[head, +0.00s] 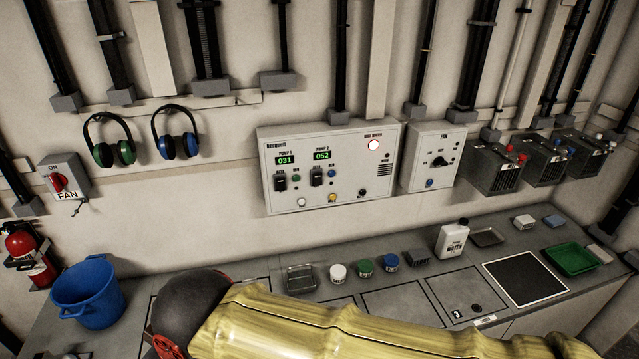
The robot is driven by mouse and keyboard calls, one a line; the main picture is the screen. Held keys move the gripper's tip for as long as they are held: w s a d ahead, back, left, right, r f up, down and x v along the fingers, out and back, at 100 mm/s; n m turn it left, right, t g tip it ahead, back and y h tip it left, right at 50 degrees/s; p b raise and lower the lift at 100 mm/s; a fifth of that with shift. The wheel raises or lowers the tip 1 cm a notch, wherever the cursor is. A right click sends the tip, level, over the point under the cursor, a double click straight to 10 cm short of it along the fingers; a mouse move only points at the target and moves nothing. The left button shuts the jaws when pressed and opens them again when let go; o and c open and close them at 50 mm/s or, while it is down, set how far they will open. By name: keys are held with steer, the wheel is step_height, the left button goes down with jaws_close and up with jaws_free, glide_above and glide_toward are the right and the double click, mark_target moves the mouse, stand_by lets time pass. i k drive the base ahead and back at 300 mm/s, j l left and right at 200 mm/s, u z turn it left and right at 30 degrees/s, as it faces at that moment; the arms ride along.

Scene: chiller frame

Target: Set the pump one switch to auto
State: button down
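The grey control panel (328,163) is on the wall at the centre of the head view. Its left column is marked PUMP 1, with a green display (286,160) reading 031. Below that display is the black pump one switch (281,183); its position labels are too small to read and I cannot tell its setting. A matching pump two switch (317,178) sits to its right, under a display reading 052. My yellow-sleeved arm crosses the bottom of the view, below and apart from the panel. My gripper is not in view.
A fan panel (432,157) with a black knob hangs right of the control panel. A red fan switch (60,183) and ear defenders (110,143) are to the left. The counter below holds a blue bucket (88,293), several jars and a water jug (452,239). The air before the panel looks clear.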

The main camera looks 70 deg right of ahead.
mark_target(281, 182)
steer(key=z, duration=1.8)
steer(key=k+l, duration=0.05)
